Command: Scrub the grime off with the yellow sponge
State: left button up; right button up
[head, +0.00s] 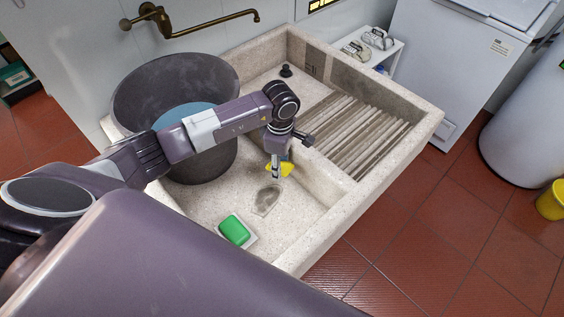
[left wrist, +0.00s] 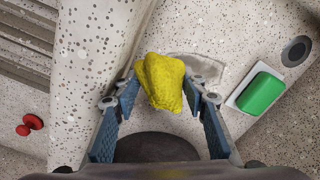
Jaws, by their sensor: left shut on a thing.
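The yellow sponge (head: 287,169) is held between the fingers of my left gripper (head: 277,167), inside the stone basin (head: 196,200). In the left wrist view the sponge (left wrist: 163,82) sits between the two fingertips of my left gripper (left wrist: 167,92), which is shut on it. A grey-brown grime patch (head: 266,200) lies on the basin floor, just in front of the sponge in the head view. In the left wrist view the grime patch (left wrist: 208,66) is partly hidden behind the sponge. I cannot tell whether the sponge touches the floor. My right gripper is not in view.
A green soap bar (head: 234,229) lies on a white dish near the basin's front wall. A big dark bucket (head: 136,92) with blue contents stands at the left. The ribbed washboard (head: 355,130) is at the right. A brass tap (head: 190,31) is above. A black stopper (head: 286,71) stands behind.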

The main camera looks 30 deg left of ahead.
pick_arm(q)
jog(key=shift+s+f+b, duration=0.1)
jog(key=shift+f+b, duration=0.35)
jog(key=shift+f, duration=0.25)
jog(key=shift+f+b, duration=1.35)
jog(key=shift+f, duration=0.8)
jog(key=shift+f+b, duration=0.3)
jog(key=shift+r, duration=0.1)
